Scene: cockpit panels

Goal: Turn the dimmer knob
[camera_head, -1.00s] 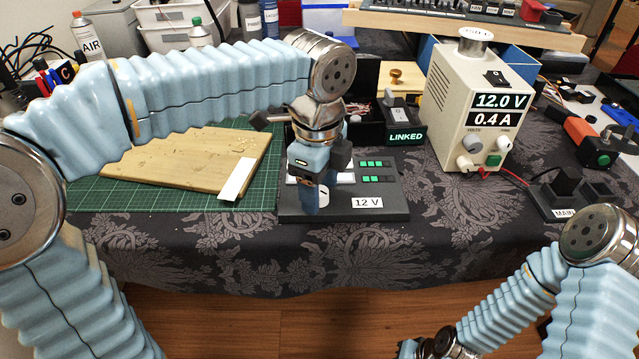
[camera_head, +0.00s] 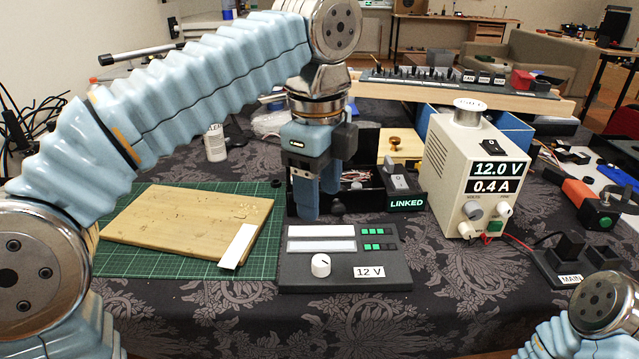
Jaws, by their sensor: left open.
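The dimmer knob (camera_head: 320,265) is a small white round knob with a dark pointer mark. It sits on the front left of a dark panel (camera_head: 345,281) labelled 12 V. Two pale light bars (camera_head: 321,238) and green indicator lights (camera_head: 373,239) lie behind it on the panel. My left gripper (camera_head: 318,205) points down, above and behind the knob, over the back of the panel. It is open, holds nothing and does not touch the knob. My right arm shows only at the bottom right corner, and its gripper is outside the view.
A beige power supply (camera_head: 477,170) reading 12.0 V and 0.4 A stands to the right. A LINKED switch box (camera_head: 401,190) is behind the panel. A wooden board (camera_head: 188,222) lies on a green mat (camera_head: 130,268) at left. The cloth in front of the panel is clear.

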